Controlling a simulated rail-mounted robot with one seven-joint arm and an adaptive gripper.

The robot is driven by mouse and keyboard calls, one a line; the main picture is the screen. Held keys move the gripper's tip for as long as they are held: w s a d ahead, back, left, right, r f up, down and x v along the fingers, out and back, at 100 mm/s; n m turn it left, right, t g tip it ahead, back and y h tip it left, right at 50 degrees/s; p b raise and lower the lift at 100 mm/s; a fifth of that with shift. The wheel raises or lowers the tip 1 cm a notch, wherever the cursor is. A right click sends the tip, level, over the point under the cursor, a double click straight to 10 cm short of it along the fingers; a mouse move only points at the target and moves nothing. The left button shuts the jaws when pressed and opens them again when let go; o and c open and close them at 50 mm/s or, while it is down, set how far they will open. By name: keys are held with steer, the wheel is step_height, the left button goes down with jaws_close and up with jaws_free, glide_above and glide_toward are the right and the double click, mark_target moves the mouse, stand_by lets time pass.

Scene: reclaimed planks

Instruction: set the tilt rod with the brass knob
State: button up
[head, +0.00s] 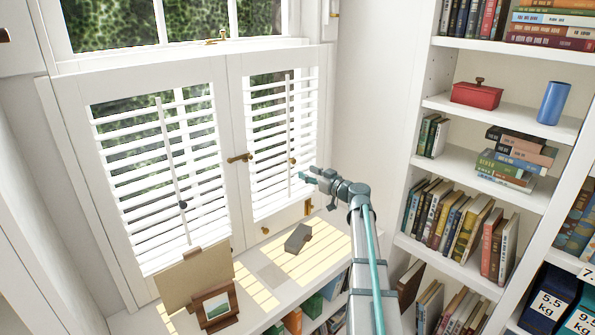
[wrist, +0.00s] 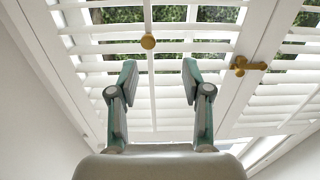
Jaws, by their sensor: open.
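The brass knob (head: 292,160) sits on the thin upright tilt rod (head: 289,120) of the right shutter (head: 272,205). In the wrist view the round knob (wrist: 148,41) shows just beyond the fingertips, a little left of midway between them. The tilt rod (wrist: 151,90) runs down the picture between the fingers. My gripper (head: 306,174) is close in front of the right shutter, to the right of the rod and slightly below the knob. In the wrist view my gripper (wrist: 158,72) is open and empty, and neither finger visibly touches the knob. The slats are tilted with gaps between them.
The left shutter has another tilt rod with a dark knob (head: 183,204). A brass latch (head: 240,158) joins the shutters' middle stiles. On the sill below are a grey block (head: 298,238) and a small framed picture (head: 215,307). A bookcase (head: 481,155) stands at right.

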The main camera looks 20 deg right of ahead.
mark_target(295, 161)
steer(key=shift+m, duration=0.3)
steer(key=p+x, duration=0.1)
steer(key=x, duration=0.2)
steer(key=d+p+x, duration=0.1)
steer(key=x, duration=0.2)
steer(key=d+r+p+x, duration=0.1)
steer(key=x, duration=0.2)
steer(key=shift+w+p, duration=0.35)
steer(key=shift+w+a+f, duration=0.15)
steer(key=shift+w+a, duration=0.2)
steer(key=shift+w, duration=0.25)
